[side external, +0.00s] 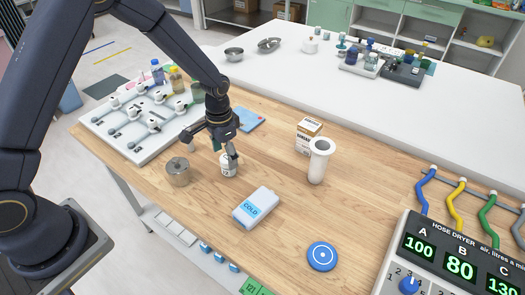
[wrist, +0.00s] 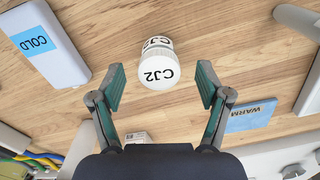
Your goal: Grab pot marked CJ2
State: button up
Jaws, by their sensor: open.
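The pot marked CJ2 (wrist: 158,66) is a small white pot with black lettering on its lid and its side. It stands upright on the wooden table, and in the side external view (side external: 228,166) it is partly hidden by my gripper. My gripper (wrist: 158,90) is open. In the wrist view its two green-padded fingers are apart, one at each side of the pot's near end, with gaps between. In the side external view my gripper (side external: 226,160) is low at the pot, and whether it touches cannot be told.
A white pack marked COLD (side external: 257,207) lies near the pot. A metal canister (side external: 178,172) stands to the left. A white rack (side external: 140,122), a blue WARM pack (side external: 248,119), a box (side external: 308,136) and a white cylinder (side external: 319,161) stand around. The hose dryer (side external: 450,262) is at front right.

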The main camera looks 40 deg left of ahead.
jog(key=f, duration=0.5)
jog(key=shift+w+d+f, duration=0.15)
jog(key=shift+w+d, duration=0.05)
jog(key=shift+w, duration=0.2)
jog(key=c, duration=1.2)
jog(key=shift+c, duration=0.2)
